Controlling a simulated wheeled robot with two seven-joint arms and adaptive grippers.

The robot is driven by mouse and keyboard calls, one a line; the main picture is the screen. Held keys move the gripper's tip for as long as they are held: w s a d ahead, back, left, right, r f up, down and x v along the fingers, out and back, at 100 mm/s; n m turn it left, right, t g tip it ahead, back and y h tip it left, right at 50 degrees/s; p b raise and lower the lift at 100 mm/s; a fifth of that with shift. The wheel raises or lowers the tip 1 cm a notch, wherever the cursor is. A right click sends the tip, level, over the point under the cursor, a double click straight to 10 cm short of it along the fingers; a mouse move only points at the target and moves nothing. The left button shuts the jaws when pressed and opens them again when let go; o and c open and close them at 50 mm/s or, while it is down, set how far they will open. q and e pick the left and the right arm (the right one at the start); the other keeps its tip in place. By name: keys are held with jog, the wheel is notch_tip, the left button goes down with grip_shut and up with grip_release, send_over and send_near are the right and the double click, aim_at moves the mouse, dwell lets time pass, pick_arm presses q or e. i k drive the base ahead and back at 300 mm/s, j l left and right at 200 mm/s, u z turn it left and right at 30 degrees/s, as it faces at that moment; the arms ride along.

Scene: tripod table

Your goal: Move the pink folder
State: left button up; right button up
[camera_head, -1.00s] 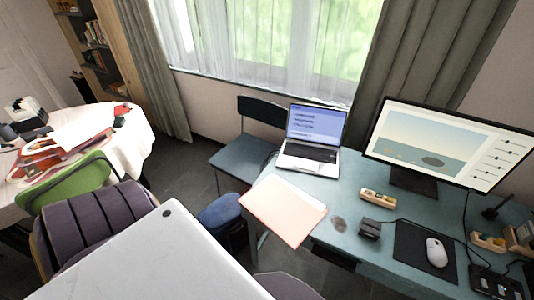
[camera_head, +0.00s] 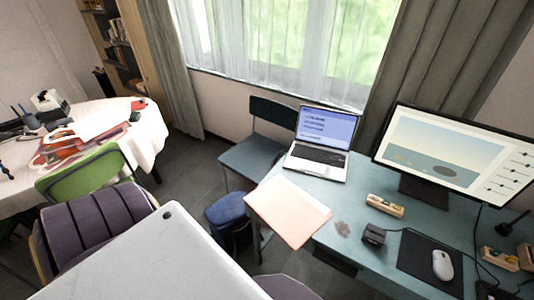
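The pink folder (camera_head: 288,211) lies flat and closed on the left front corner of the teal desk (camera_head: 352,203). Part of it sticks out past the desk's edge. It lies in front of the open laptop (camera_head: 321,143). Neither of my grippers shows in the head view, so their state and their place relative to the folder cannot be seen.
A monitor (camera_head: 445,150), a mouse (camera_head: 442,265) on a dark pad and small items fill the desk's right side. A white tabletop (camera_head: 150,268) fills the foreground. A cluttered round table (camera_head: 151,130) stands left.

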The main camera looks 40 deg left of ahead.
aim_at(293, 214)
jog(key=l+u, duration=0.4)
jog(key=i+l+u, duration=0.1)
jog(key=l+u, duration=0.7)
jog(key=k+l+u, duration=0.15)
jog(key=l+u, duration=0.2)
